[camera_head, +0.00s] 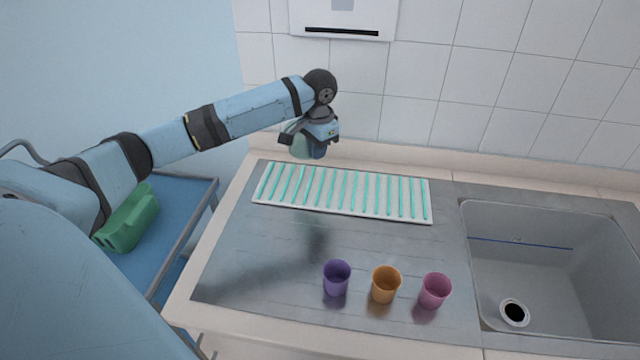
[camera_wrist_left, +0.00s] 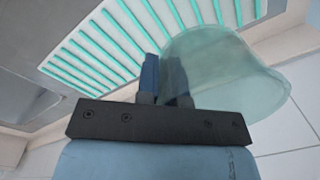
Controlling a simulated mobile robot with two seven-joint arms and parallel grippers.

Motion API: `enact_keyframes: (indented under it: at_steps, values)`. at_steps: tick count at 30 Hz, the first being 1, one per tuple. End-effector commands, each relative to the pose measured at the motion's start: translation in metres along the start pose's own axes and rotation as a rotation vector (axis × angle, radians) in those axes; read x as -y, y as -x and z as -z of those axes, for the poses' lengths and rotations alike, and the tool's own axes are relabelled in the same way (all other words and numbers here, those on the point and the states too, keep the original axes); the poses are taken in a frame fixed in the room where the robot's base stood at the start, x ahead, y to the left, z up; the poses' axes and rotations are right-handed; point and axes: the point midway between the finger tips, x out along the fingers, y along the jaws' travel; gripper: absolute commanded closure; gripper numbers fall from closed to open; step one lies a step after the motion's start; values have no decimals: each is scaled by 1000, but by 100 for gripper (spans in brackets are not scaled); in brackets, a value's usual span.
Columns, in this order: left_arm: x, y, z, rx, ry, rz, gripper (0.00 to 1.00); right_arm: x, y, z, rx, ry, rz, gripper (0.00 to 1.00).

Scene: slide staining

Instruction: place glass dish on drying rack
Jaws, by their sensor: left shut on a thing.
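My left gripper (camera_head: 314,150) is above the far left part of the drying rack, near the wall. It is shut on the glass dish (camera_wrist_left: 230,75), a pale green, see-through round piece that shows large in the left wrist view. In the head view the dish (camera_head: 301,147) is a small pale green shape at the gripper. The drying rack (camera_head: 343,214) is a white tray with several teal bars, lying on the metal counter; it also shows behind the fingers in the left wrist view (camera_wrist_left: 62,88). The dish appears apart from the rack. My right gripper is out of view.
Purple (camera_head: 336,279), orange (camera_head: 386,285) and pink (camera_head: 435,291) cups stand near the counter's front. A sink (camera_head: 540,255) is at the right. A green object (camera_head: 130,220) lies on a blue cart (camera_head: 178,215) at the left. The tiled wall (camera_head: 420,75) is close behind.

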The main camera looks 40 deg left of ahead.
Motion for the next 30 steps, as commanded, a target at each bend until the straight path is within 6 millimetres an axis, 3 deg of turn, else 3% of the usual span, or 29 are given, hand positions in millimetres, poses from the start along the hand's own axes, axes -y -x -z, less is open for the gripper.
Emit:
enact_keyframes:
  at_steps: [3, 9, 14, 22, 30]
  values:
    - [-2, -32, -1, 3, 0, 0, 100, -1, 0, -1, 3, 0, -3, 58]
    - [-4, -64, 0, 0, 1, 0, 100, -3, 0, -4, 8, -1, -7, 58]
    - [-4, -74, 0, -1, 1, 1, 100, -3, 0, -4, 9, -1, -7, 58]
    - [-7, -110, 0, 1, 1, 0, 100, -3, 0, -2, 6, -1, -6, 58]
    - [-7, -112, 1, -2, 0, 1, 100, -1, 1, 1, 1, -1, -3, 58]
